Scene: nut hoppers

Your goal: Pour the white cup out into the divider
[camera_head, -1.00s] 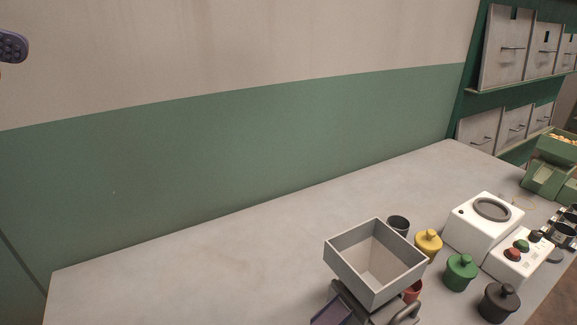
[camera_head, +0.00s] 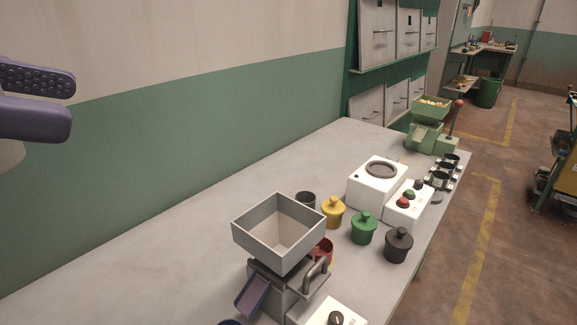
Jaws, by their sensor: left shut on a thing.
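My left gripper (camera_head: 62,102) is at the upper left edge, high above the table, with its purple fingers pointing right. It is shut on a pale rounded thing (camera_head: 8,152), which looks like the white cup. Most of the cup is cut off by the picture's edge, and its contents are hidden. A grey machine with an open square hopper (camera_head: 252,243) and a purple chute (camera_head: 253,294) stands at the front of the table, well right of and below the gripper. The hopper looks empty. I cannot tell for sure which machine is the divider. My right gripper is out of view.
On the grey table (camera_head: 150,262) are a white machine with a round opening (camera_head: 362,190), yellow (camera_head: 333,213), green (camera_head: 364,230) and black (camera_head: 398,246) lidded pots, a dark cup (camera_head: 305,201) and a red cup (camera_head: 323,250). A green hopper machine (camera_head: 425,135) stands farther back. The table's left part is clear.

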